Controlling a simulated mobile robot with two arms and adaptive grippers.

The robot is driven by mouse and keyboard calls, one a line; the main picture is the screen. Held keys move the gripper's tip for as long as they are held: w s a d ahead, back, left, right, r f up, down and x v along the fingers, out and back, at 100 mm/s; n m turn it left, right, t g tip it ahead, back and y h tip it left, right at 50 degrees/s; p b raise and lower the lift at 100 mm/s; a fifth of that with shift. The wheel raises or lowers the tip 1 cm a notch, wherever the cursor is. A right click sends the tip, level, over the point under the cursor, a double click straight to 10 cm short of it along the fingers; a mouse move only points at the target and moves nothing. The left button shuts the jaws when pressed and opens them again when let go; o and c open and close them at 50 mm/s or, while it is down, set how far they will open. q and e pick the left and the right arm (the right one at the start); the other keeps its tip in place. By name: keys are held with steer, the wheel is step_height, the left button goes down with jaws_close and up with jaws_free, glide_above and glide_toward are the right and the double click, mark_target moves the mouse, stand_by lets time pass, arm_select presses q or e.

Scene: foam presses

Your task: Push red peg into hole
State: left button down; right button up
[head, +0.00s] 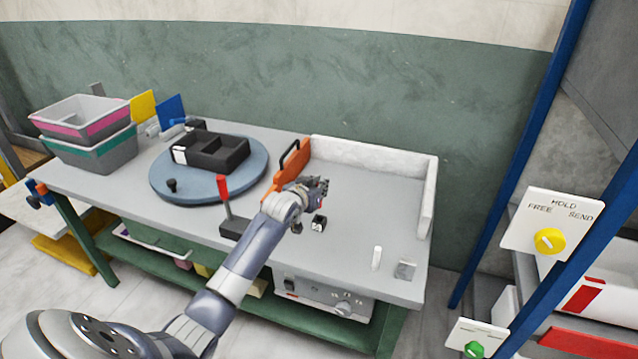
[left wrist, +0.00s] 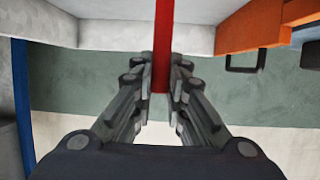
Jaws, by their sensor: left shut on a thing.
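The red peg (left wrist: 163,45) shows in the left wrist view as a long red rod between my fingers. My left gripper (left wrist: 161,95) is shut on it. In the head view my left gripper (head: 314,186) is above the table, beside the orange bracket, and the peg is not distinguishable there. A small dark block with a white face (head: 318,223) sits on the table just below the gripper. I cannot make out the hole in either view. My right gripper is not in view.
A red-handled lever (head: 223,188) on a dark base stands left of my arm. An orange bracket (head: 291,168) and a pale low wall (head: 370,156) border the work area. A blue turntable (head: 160,186) carries a black mould (head: 222,158). The table's right part is mostly clear.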

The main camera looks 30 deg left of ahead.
arm_select(q)
steer(key=shift+f+b, duration=0.9)
steer(key=shift+f, duration=1.05)
steer(key=shift+p, duration=0.85)
steer(key=shift+f+b, duration=1.45)
steer(key=shift+f, duration=0.9)
steer(key=c, duration=1.5)
jaws_free()
steer(key=v, duration=1.2)
steer(key=shift+r, duration=0.15)
